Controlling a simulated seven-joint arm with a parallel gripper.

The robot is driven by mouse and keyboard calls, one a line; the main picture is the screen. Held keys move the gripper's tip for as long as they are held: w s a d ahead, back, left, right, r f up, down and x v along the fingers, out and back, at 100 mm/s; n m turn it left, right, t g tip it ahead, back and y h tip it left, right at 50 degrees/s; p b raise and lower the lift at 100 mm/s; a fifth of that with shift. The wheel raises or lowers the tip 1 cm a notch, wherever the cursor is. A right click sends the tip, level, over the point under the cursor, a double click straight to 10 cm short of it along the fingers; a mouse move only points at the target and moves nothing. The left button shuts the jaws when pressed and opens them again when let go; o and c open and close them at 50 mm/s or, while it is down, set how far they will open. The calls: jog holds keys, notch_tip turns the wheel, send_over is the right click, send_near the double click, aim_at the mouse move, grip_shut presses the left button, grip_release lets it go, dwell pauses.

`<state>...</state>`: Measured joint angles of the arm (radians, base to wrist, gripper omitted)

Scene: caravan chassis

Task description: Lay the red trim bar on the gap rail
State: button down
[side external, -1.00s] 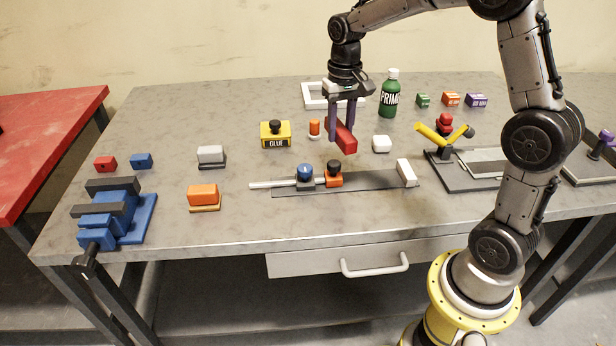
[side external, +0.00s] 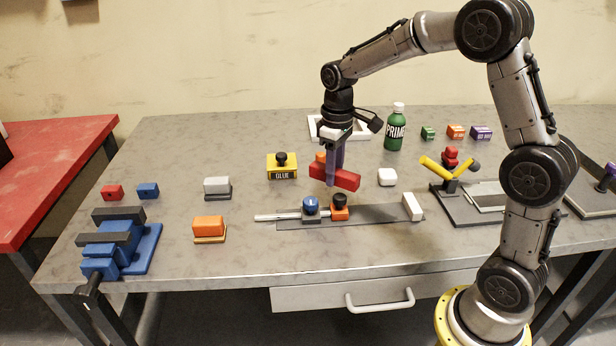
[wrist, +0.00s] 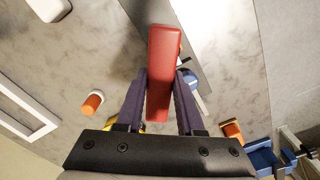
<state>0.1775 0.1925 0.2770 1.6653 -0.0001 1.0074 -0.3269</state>
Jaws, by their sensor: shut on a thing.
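The red trim bar (side external: 347,181) is held between the purple fingers of my gripper (side external: 335,178), in the air above the table. It lies roughly level and runs left to right in the side view. In the wrist view the bar (wrist: 163,60) sits between both fingers (wrist: 160,95) and sticks out beyond them. A long flat grey rail (side external: 376,214), which looks like the gap rail, lies on the table in front of and below the bar. It carries a blue-knobbed slider (side external: 311,207), an orange block with a black knob (side external: 340,208) and a white end block (side external: 412,206).
A yellow glue box (side external: 282,172) stands left of my gripper, and a white block (side external: 387,177) right. A green primer bottle (side external: 394,130) and a white frame (side external: 318,124) are behind. A yellow-armed clamp fixture (side external: 450,170) stands right.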

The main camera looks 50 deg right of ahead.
aim_at(380, 213)
jog(key=s+d+n, duration=0.6)
jog(key=s+n, duration=0.1)
jog(key=s, duration=0.3)
jog(key=shift+w+d+f, duration=0.1)
jog(key=shift+f, duration=1.7)
jog(key=shift+w+d+f, duration=0.1)
jog(key=shift+f, duration=1.7)
jog(key=shift+f, duration=0.6)
jog(key=shift+c, duration=2.2)
grip_release()
jog(key=shift+r, duration=0.1)
